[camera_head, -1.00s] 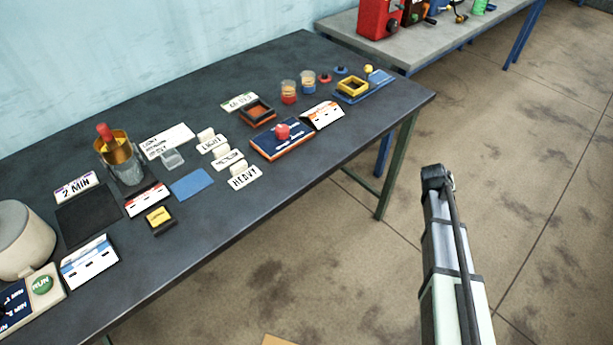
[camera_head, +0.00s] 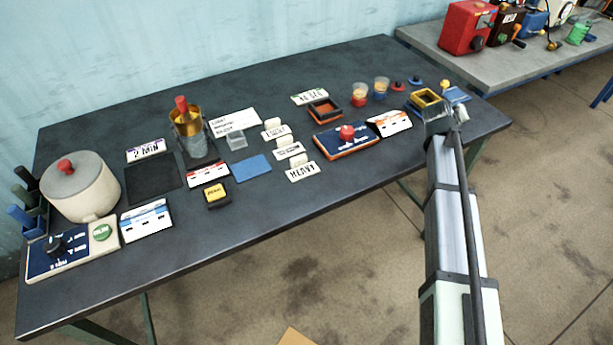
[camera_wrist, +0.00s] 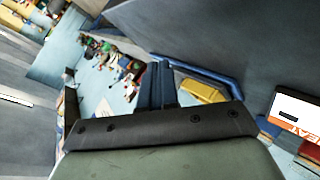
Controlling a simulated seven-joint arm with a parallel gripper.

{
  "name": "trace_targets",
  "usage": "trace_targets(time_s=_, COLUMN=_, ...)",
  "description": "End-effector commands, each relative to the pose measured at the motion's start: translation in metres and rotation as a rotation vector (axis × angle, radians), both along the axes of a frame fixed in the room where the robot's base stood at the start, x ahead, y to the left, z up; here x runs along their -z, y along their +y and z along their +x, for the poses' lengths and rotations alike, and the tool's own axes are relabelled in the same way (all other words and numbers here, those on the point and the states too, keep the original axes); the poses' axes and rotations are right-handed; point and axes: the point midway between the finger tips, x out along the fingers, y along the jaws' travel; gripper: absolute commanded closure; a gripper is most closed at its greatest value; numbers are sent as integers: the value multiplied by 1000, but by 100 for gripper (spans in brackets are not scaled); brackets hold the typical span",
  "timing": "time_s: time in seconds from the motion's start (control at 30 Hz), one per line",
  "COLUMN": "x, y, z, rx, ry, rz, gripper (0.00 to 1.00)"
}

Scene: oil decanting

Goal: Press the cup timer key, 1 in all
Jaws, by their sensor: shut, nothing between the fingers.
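No key is legibly marked as the cup timer in the head view. A small yellow key (camera_head: 215,193) on a black base sits near the table's front, by a red-and-white card and the metal cup (camera_head: 190,135) of amber oil. A red round button (camera_head: 346,132) tops a blue-and-orange box, and a green button (camera_head: 102,232) sits on the panel at the left. My gripper (camera_head: 440,117) is at the table's right end, by the yellow frame, far right of the yellow key. Its dark fingers (camera_wrist: 163,85) show shut and empty in the wrist view.
A yellow square frame (camera_head: 427,98), two small jars, tilted cards and label stands crowd the table's right half. A white pot (camera_head: 80,188) with a red knob stands at the left. The table's front strip is bare. A second bench (camera_head: 470,70) stands behind.

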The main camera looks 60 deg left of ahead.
Motion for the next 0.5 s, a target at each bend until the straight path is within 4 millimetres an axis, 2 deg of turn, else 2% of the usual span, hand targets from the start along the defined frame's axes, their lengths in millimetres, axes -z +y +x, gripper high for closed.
trace_targets(time_s=0.03, x=-3, y=13, z=-20, rx=-31, ry=-3, rz=-27, gripper=100)
trace_targets(time_s=0.2, x=-10, y=48, z=-78, rx=-129, ry=-14, rz=-128, gripper=100)
trace_targets(time_s=0.5, x=-23, y=97, z=-186, rx=-307, ry=-45, rz=-306, gripper=100)
